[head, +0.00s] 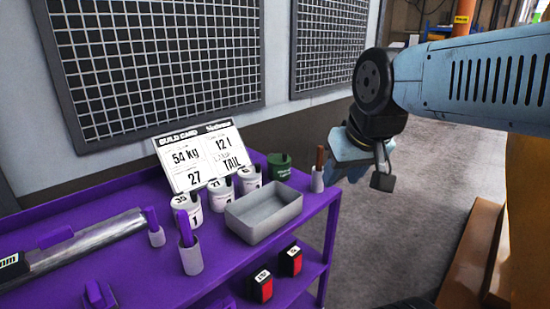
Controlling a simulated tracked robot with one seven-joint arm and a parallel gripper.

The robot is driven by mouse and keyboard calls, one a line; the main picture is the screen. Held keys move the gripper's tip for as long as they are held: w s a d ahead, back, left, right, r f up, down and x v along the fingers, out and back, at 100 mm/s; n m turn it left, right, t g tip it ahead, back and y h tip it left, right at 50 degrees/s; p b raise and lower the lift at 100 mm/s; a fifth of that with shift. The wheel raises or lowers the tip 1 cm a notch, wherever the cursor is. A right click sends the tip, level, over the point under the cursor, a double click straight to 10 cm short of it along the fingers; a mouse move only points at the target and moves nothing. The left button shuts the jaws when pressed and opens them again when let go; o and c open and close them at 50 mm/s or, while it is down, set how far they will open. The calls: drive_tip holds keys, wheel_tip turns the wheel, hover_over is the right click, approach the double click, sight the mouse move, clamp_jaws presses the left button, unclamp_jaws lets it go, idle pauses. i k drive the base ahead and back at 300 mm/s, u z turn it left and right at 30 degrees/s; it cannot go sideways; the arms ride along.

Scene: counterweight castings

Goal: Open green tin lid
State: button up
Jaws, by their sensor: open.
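The green tin (279,166) stands at the back right of the purple cart top, behind the grey tray. It is small and dark green, with pale marks on its side. Its top is dark green too; at this size I cannot make out the lid's edge. My gripper (378,176) hangs in the air to the right of the tin, past the cart's right edge and clear of it. It is open, and I see nothing between its jaws. One dark fingertip shows; the rest is partly hidden behind my wrist.
A grey open tray (263,212) stands before the tin. White numbered tins (218,193) stand to its left, below a build card (204,158). A holder with a brown handle (318,178) stands at the right edge, between tin and gripper. Red-black boxes (262,286) sit below.

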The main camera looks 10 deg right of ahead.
sight(284, 159)
drive_tip(key=z, duration=0.55)
drive_tip(key=i, duration=0.1)
drive_tip(key=u, duration=2.85)
drive_tip(key=k, duration=0.9)
drive_tip(key=z, duration=1.8)
drive_tip(key=i, duration=0.9)
drive_tip(key=z, duration=0.05)
